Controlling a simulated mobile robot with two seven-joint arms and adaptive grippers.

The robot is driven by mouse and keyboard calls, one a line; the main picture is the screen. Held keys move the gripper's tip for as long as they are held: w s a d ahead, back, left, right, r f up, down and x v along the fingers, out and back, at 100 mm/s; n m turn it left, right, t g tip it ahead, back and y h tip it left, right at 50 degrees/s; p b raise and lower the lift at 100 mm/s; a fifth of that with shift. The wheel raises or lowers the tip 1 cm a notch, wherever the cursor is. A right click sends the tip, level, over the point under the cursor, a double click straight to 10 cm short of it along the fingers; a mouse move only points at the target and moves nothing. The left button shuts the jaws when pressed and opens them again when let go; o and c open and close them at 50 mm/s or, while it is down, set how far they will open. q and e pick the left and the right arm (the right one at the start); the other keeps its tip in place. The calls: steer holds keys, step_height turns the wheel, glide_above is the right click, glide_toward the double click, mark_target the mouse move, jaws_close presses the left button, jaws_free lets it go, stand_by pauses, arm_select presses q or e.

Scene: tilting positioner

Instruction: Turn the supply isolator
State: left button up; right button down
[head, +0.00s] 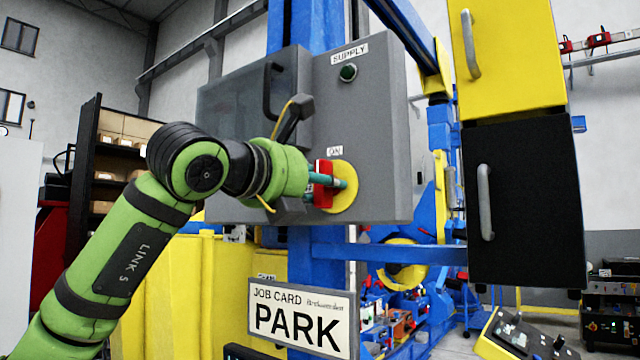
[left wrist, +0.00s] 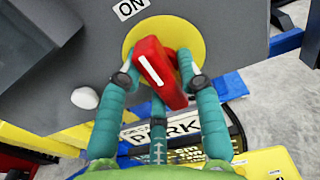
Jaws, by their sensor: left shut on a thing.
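The supply isolator is a red handle (head: 323,184) on a yellow round plate (head: 346,186), low on the front of a grey cabinet (head: 375,130). An ON label (head: 335,151) sits above the plate. In the left wrist view the red handle (left wrist: 160,73) carries a white stripe whose upper end leans left, roughly toward the ON label (left wrist: 130,8). My left gripper (head: 333,184) is shut on the handle, its teal fingers on both sides of it, as the left wrist view (left wrist: 158,75) also shows. Part of the plate is hidden behind handle and fingers. My right gripper is out of view.
A green round lamp (head: 348,72) sits under the SUPPLY label (head: 349,54). A dark lever (head: 292,118) stands out from the cabinet close above my left wrist. A PARK job card (head: 303,318) hangs below. Yellow and black doors with handles stand at the right.

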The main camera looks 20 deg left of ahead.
arm_select(q)
steer(key=shift+f, duration=0.15)
steer(key=o, duration=1)
steer(key=shift+o, duration=0.2)
steer(key=shift+w, duration=0.1)
steer(key=shift+a, duration=0.1)
steer(key=shift+s, duration=0.3)
steer(key=v, duration=1.1)
steer(key=shift+s, duration=0.2)
steer(key=shift+a, duration=0.1)
